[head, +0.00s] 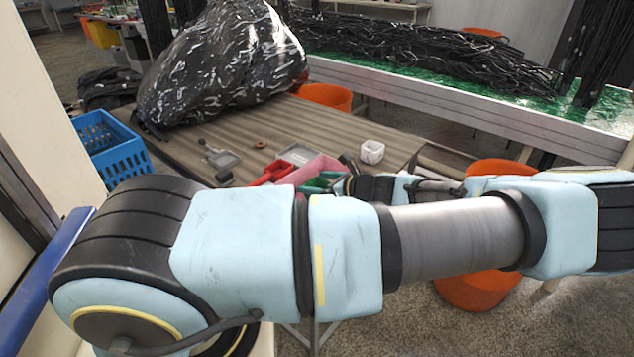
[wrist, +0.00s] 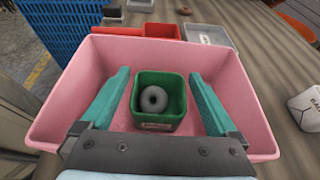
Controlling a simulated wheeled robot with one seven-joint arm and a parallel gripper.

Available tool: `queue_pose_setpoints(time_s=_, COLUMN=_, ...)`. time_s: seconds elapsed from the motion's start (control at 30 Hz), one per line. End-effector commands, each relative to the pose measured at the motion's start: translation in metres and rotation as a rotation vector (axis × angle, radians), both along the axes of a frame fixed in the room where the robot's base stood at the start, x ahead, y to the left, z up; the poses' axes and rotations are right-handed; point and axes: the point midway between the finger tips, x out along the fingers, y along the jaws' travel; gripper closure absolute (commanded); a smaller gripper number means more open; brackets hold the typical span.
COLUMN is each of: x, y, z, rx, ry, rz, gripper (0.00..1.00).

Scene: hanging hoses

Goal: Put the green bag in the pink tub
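The pink tub (wrist: 260,125) fills the middle of the wrist view; in the head view part of its pink wall (head: 322,165) shows behind my arm. A green, square, open-topped thing (wrist: 146,114) with a small label sits inside the tub, upright, with a grey ring (wrist: 153,99) in it. It looks like a box more than a bag; I see no other green bag. My gripper (wrist: 160,76) is open, its teal fingers on either side of the green thing with visible gaps. My arm hides much of the tub in the head view.
A red box (wrist: 148,30) and a grey tray (wrist: 207,35) stand beyond the tub. A white block marked BAG (wrist: 308,108) is on the right. A blue crate (head: 118,148) is at left. A large black wrapped bundle (head: 222,65) lies on the table's back left.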

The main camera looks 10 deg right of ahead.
Motion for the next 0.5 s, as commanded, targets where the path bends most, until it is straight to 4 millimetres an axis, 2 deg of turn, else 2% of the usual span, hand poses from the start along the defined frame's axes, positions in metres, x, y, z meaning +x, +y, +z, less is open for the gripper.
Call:
queue_pose_setpoints(time_s=0.27, x=0.000, y=0.000, z=0.001, rx=0.000, ry=0.000, rz=0.000, gripper=0.00)
queue_pose_setpoints(time_s=0.43, x=-0.001, y=-0.001, z=0.016, rx=-0.002, ry=-0.001, rz=0.000, gripper=0.00)
queue_pose_setpoints(time_s=0.5, x=-0.011, y=-0.011, z=0.015, rx=-0.004, ry=0.001, rz=-0.003, gripper=0.00)
